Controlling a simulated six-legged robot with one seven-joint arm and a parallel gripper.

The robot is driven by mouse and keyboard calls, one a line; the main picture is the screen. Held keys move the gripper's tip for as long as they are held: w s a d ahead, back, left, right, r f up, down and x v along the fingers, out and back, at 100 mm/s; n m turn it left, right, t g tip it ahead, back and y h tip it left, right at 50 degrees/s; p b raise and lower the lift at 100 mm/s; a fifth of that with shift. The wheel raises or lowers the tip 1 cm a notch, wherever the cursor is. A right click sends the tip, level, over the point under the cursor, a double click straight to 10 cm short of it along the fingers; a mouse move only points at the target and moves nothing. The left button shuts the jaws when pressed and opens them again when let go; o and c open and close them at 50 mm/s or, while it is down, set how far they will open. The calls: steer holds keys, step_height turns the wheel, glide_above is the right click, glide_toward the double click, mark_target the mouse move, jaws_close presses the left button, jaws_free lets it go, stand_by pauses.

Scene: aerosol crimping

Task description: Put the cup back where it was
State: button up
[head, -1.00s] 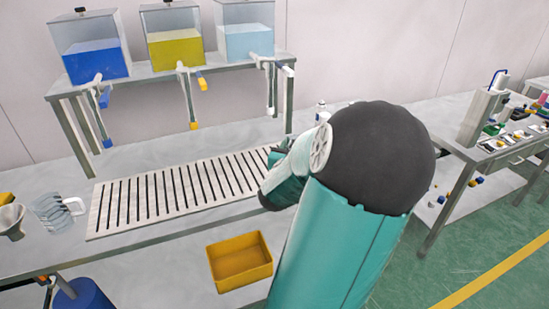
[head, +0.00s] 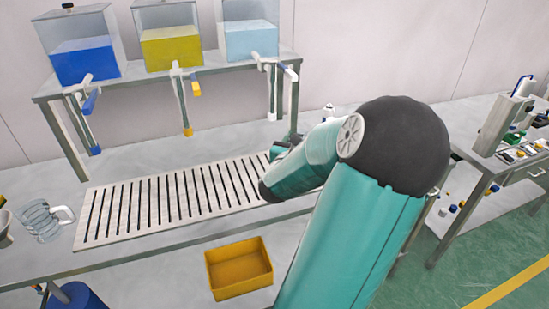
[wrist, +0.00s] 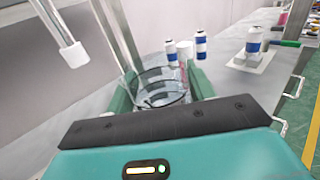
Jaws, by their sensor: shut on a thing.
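A clear glass cup (wrist: 160,88) with a dark line around it is between the teal fingers of my gripper (wrist: 163,98) in the wrist view. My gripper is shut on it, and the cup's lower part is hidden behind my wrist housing. In the head view my arm hides the held cup, and its end reaches over the right end of the slotted rack (head: 95,225). A clear jug with a handle (head: 42,222) stands left of the rack.
Tanks of blue (head: 85,62), yellow (head: 172,50) and pale blue liquid (head: 250,42) with taps stand on a shelf. A white tap tube (wrist: 74,54) hangs left of the cup. White-and-blue cans (wrist: 200,45) stand beyond it. A yellow bin (head: 239,268) is in front.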

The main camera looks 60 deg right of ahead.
steer(key=w+d+f, duration=0.1)
steer(key=w+f, duration=0.1)
steer(key=w, duration=0.1)
steer(key=w+d+f, duration=0.1)
steer(key=w+f, duration=0.2)
steer(key=w+d+f, duration=0.1)
steer(key=w+f, duration=0.2)
steer(key=shift+w+d, duration=0.3)
steer(key=shift+d, duration=0.05)
steer(key=shift+w+d+f, duration=0.1)
steer(key=shift+w+f, duration=0.15)
steer(key=shift+f, duration=0.1)
steer(key=shift+w+f, duration=0.1)
steer(key=shift+f, duration=1.45)
steer(key=shift+f, duration=0.15)
steer(key=o, duration=1)
steer(key=shift+d, duration=0.1)
steer(key=shift+r, duration=0.2)
steer(key=a, duration=0.8)
steer(key=s+a, duration=0.1)
steer(key=a, duration=0.3)
